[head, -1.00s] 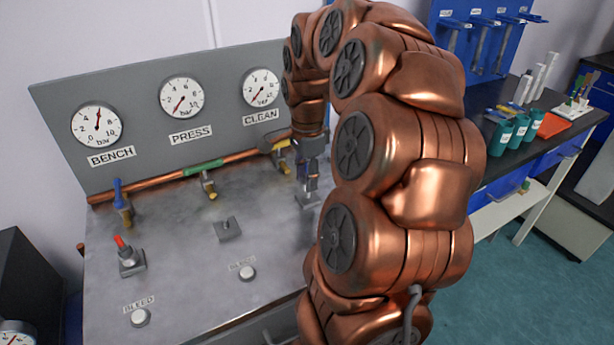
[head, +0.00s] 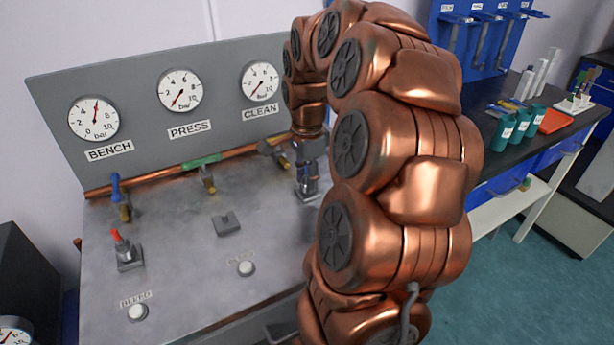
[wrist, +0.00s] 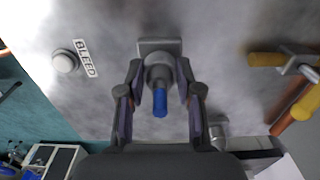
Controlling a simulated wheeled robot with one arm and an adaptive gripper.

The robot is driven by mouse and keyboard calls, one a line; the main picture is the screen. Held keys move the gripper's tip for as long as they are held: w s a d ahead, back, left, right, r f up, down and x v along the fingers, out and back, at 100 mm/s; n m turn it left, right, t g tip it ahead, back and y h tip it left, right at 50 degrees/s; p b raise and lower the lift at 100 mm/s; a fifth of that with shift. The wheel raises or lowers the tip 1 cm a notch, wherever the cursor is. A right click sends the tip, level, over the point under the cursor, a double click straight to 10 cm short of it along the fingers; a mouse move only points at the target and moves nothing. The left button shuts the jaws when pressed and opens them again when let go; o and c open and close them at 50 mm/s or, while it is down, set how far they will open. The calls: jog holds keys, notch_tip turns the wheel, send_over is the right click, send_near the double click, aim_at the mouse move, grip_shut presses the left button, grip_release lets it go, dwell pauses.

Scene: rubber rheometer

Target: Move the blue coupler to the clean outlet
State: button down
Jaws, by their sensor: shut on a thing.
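The blue coupler (wrist: 160,102) shows in the wrist view as a blue-ended stub with a grey body. My gripper (wrist: 160,104) has its fingers on both sides of it, shut on it. A grey square mount (wrist: 159,45) is right at the coupler's other end; I cannot tell whether the coupler is fully seated there. In the head view my gripper (head: 307,178) is low over the right of the bench, below the CLEAN gauge (head: 260,82).
A red-tipped coupler (head: 125,247) stands on the left mount. The middle mount (head: 227,223) is bare. Blue (head: 118,195), green (head: 201,162) and yellow (head: 277,152) valve handles line the copper pipe. A BLEED button (head: 137,312) is at the front left.

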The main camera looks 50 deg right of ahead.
jog(key=shift+f, duration=0.2)
jog(key=c, duration=0.7)
grip_release()
jog(key=shift+r, duration=0.15)
jog(key=shift+r+p, duration=0.5)
jog(key=shift+r, duration=1.95)
